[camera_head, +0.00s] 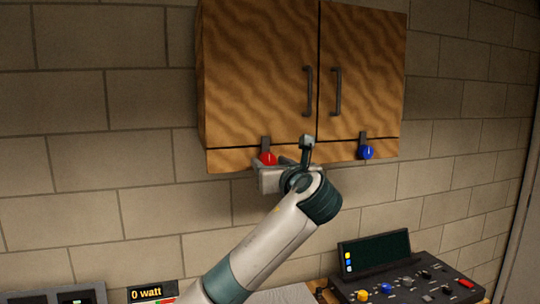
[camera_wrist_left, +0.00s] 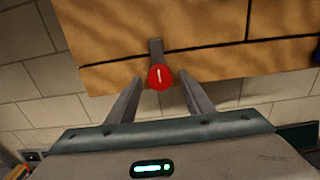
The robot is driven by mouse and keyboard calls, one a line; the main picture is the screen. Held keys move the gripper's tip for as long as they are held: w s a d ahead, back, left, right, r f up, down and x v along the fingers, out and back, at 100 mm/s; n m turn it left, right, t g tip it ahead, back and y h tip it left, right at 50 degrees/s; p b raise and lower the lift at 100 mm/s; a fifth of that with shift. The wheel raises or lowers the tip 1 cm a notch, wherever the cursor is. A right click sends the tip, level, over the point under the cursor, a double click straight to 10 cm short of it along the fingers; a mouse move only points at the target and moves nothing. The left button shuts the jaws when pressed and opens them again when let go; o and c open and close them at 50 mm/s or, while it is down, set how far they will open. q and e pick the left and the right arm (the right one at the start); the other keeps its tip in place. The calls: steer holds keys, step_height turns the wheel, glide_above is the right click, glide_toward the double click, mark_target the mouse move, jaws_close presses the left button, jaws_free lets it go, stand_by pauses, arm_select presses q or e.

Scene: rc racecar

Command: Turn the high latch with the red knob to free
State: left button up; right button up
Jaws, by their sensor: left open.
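The red knob (camera_head: 268,159) sits on the bottom strip of the wooden wall cabinet (camera_head: 260,75), with a dark latch bar (camera_head: 266,143) standing up from it across the door's lower edge. In the left wrist view the red knob (camera_wrist_left: 160,77) shows a white line pointing nearly up, and its bar (camera_wrist_left: 156,47) is upright. My left gripper (camera_head: 272,165) is at the knob in the head view, partly hidden by my wrist. In the wrist view its two fingers (camera_wrist_left: 158,95) are apart, with the knob between and just beyond their tips; contact cannot be told. My right gripper is not visible.
Two dark handles (camera_head: 308,91) hang near the middle seam. A control panel (camera_head: 410,285) stands below right, and a display (camera_head: 152,293) reads 0 watt. The brick wall beside the cabinet is clear.

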arm_select(q)
steer(key=shift+w+a, duration=0.15)
steer(key=shift+w, duration=0.3)
steer(key=c, duration=1)
steer(key=shift+c, duration=0.2)
